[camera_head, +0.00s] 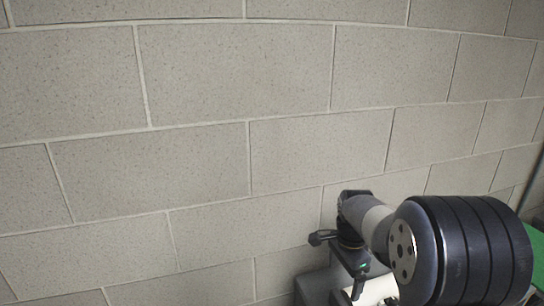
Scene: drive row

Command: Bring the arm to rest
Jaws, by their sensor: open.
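My arm reaches in from the lower right, with a large ribbed black joint closest to the camera and a grey link behind it. My gripper (352,262) is at the far end of the arm, small and dark, with a small green light on it. It is open, and I see nothing held in it. Its fingers are small and partly hidden, so their exact pose is hard to tell.
A light grey block wall (200,160) fills most of the view behind the arm. A green surface (537,247) shows at the right edge, partly hidden by the black joint. A thin dark post (533,185) stands above it. The area left of the arm shows only wall.

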